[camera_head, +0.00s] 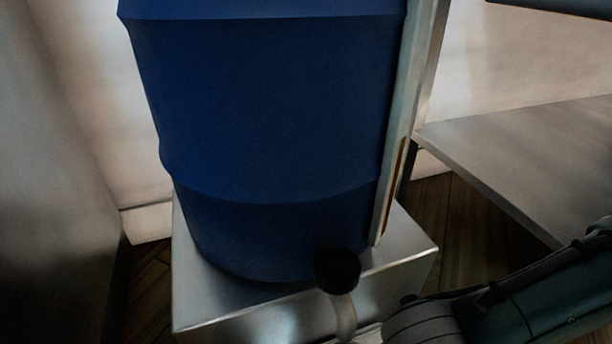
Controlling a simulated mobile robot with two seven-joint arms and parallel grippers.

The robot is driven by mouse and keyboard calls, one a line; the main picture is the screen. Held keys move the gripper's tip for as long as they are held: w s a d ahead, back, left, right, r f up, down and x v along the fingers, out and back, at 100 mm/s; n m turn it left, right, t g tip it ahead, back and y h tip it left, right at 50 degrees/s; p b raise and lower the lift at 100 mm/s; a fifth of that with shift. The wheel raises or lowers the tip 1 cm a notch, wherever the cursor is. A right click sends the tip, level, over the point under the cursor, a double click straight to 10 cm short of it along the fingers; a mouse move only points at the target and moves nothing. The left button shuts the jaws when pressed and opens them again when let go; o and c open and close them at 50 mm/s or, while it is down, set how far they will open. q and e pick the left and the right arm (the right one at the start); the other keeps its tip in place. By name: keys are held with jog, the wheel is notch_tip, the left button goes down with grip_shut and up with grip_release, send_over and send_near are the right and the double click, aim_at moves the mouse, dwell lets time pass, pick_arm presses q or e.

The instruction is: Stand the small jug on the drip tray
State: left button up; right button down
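Neither the small jug nor the drip tray can be made out in the head view. A large blue drum (265,110) stands upright on a metal stand (205,300). A black round knob (337,268) sits at the drum's lower front, with a pale curved piece (345,315) below it that runs toward the bottom edge. Part of my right arm comes in at the lower right, close to the stand's front right. Its gripper is not visible. My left arm and gripper are out of view.
A pale upright strip (412,120) runs along the drum's right side. A flat metal surface (540,160) juts in at the right. A grey panel (50,180) stands at the left. Dark wooden floor (465,235) shows between the stand and the metal surface.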

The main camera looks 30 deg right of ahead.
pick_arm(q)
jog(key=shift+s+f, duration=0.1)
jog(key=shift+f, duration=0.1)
pick_arm(e)
jog(key=shift+s+f, duration=0.1)
jog(key=shift+f, duration=0.05)
jog(key=c, duration=1.5)
grip_release()
jog(key=shift+f, duration=0.15)
jog(key=o, duration=0.5)
jog(key=shift+c, duration=0.2)
